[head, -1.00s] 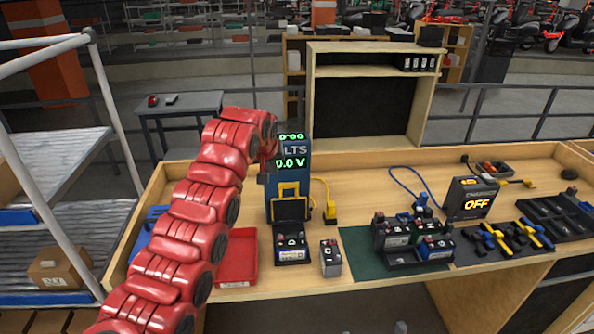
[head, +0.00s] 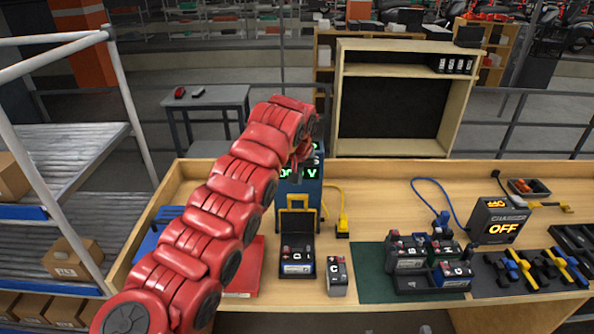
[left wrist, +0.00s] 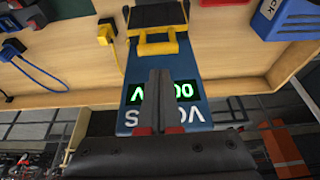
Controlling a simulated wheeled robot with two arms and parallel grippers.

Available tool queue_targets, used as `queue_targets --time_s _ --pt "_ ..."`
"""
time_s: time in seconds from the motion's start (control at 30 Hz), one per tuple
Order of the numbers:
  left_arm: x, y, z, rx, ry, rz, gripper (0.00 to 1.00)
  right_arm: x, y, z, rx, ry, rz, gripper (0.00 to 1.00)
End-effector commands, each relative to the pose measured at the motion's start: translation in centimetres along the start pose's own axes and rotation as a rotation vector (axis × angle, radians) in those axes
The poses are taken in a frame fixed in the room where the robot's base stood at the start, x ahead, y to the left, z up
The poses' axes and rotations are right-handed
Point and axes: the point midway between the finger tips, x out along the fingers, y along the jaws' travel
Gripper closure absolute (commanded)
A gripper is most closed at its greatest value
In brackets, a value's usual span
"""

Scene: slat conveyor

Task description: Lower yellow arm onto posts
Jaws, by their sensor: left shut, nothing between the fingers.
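The blue voltmeter (head: 308,195) stands on the bench, its green display partly covered by my left gripper. Its yellow arm (head: 314,198) is raised, with a black plate (head: 297,225) below it. A dark battery (head: 297,258) sits upright in front of the meter, two terminal posts on top. My left gripper (head: 296,172) is shut and empty, over the meter's upper front and above the yellow arm. In the left wrist view its closed fingers (left wrist: 160,75) point over the display towards the yellow arm (left wrist: 154,48). Contact cannot be told. My right gripper is out of view.
A grey battery (head: 338,277) stands just right of the one at the meter. Further right are a green mat (head: 373,270) with several batteries and a charger (head: 497,218) reading OFF. A red tray (head: 250,270) lies left, partly behind my arm. A yellow plug (head: 342,227) lies beside the meter.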

Motion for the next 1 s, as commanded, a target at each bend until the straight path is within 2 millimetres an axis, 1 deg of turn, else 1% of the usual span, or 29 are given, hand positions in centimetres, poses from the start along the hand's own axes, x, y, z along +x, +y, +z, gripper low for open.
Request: queue_targets --time_s 0.03,0.07,0.1,0.17,0.2,0.23,0.5,0.7,1.0 --pt "0.5 0.0 0.0 0.002 -0.01 -0.003 1.0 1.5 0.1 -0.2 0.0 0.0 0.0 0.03" --pt "1.1 0.0 0.1 0.003 -0.011 -0.003 1.0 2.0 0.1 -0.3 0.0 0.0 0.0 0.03" --pt "1.7 0.1 0.0 0.003 -0.014 -0.002 1.0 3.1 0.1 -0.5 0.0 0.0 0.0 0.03" --pt "2.8 0.1 -0.1 0.003 -0.01 -0.001 1.0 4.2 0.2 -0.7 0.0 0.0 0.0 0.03" --pt "3.7 0.3 0.1 0.005 -0.009 0.0 1.0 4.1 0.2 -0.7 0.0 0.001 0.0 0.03" --pt "4.0 0.3 0.0 0.002 -0.006 0.002 1.0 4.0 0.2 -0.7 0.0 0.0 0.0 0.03" --pt "5.7 0.2 0.1 0.001 -0.006 0.002 1.0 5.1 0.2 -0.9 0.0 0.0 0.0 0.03" --pt "6.3 0.0 0.2 0.001 -0.004 -0.001 1.0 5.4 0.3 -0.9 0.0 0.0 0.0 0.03" --pt "6.3 0.0 0.1 0.002 -0.002 -0.001 1.0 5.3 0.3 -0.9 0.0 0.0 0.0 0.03"
